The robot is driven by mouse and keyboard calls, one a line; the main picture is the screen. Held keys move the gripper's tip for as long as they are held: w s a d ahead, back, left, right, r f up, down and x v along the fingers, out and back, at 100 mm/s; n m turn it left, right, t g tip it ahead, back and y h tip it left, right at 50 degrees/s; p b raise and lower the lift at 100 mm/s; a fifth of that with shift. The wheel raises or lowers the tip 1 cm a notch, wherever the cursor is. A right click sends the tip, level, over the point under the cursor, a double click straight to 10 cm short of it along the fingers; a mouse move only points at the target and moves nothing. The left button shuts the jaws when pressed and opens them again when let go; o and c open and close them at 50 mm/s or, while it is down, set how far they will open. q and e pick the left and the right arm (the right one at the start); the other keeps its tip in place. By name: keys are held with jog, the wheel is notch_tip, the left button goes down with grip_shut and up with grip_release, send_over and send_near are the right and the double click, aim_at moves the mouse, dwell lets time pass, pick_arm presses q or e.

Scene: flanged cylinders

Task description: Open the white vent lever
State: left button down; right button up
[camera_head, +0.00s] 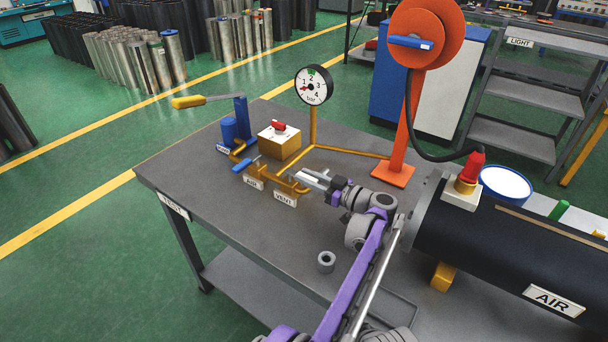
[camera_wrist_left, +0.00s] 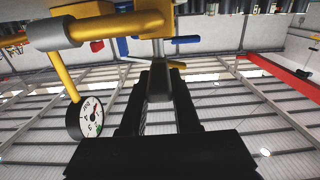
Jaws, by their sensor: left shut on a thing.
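My left gripper (camera_head: 308,178) is at the vent valve, beside the tag marked VENT (camera_head: 284,198) on the yellow pipework. My right gripper is not in view.
The blue air lever (camera_head: 246,165) is just left of the vent valve. A yellow block (camera_head: 279,143) with a red knob and a round gauge (camera_head: 314,86) stand behind. A grey ring (camera_head: 326,262) lies on the table. A black tank (camera_head: 500,240) is at right.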

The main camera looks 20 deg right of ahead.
aim_at(307, 177)
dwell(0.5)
pick_arm(q)
jog(key=c, duration=0.6)
grip_release()
jog(key=shift+c, duration=0.2)
jog(key=shift+r, duration=0.1)
notch_tip(307, 177, up, 10)
jog(key=shift+f+p, duration=0.1)
jog(key=shift+p, duration=0.8)
